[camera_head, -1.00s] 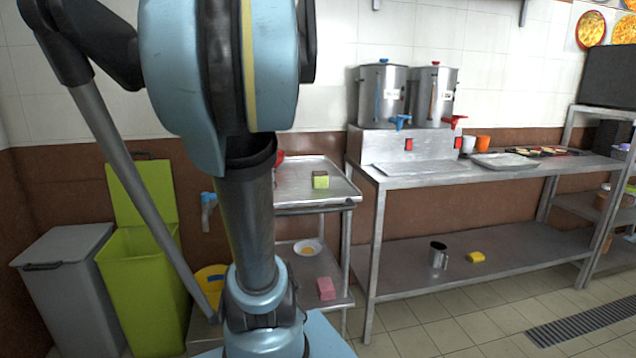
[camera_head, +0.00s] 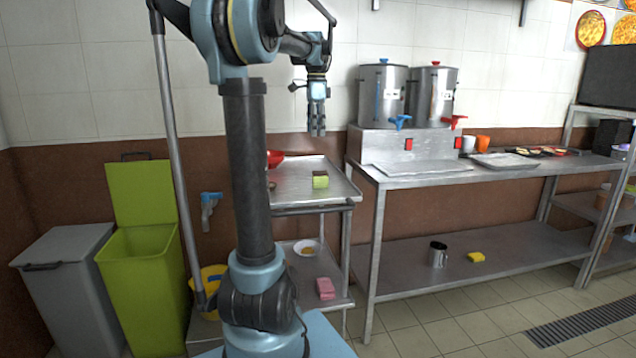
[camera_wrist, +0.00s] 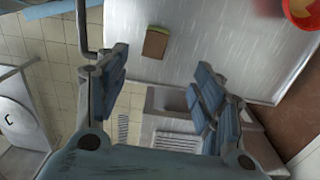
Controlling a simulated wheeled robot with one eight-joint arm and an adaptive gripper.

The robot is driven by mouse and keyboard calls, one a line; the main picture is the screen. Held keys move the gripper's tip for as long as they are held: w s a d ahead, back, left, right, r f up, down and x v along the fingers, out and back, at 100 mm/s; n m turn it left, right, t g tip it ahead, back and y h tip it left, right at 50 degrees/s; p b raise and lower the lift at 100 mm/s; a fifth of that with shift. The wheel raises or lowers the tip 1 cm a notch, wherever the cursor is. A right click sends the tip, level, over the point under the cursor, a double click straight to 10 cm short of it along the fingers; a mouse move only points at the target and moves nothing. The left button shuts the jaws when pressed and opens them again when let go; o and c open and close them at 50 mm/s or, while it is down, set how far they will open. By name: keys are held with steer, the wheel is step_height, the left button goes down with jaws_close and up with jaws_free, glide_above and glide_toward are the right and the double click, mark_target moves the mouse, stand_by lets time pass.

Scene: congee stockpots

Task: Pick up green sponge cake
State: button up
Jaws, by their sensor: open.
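The green sponge cake (camera_head: 320,182), a small green block with a dark brown top, sits on the upper metal tray of the cart (camera_head: 290,192). My gripper (camera_head: 317,132) hangs above that tray, pointing down, clear of the cake. In the wrist view the cake (camera_wrist: 155,43) lies on the tray surface (camera_wrist: 200,50), beyond the gap between my open fingers (camera_wrist: 155,95). Nothing is between the fingers.
A red bowl (camera_head: 274,158) stands at the back of the tray. The lower shelf holds a white plate (camera_head: 308,247) and a pink block (camera_head: 325,289). A steel counter (camera_head: 440,176) with two stockpots stands at right. Bins (camera_head: 140,270) stand at left.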

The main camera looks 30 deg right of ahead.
glide_toward(316, 172)
steer(key=f, duration=0.5)
steer(key=shift+w+d+f, duration=0.15)
steer(key=shift+d+f, duration=0.05)
steer(key=shift+f, duration=0.05)
steer(key=shift+s+a+f, duration=0.1)
steer(key=shift+s+f, duration=0.05)
steer(key=shift+f, duration=1.25)
steer(key=shift+s+a+f, duration=0.1)
steer(key=shift+s+f, duration=0.05)
steer(key=shift+f, duration=1.25)
steer(key=c, duration=1.1)
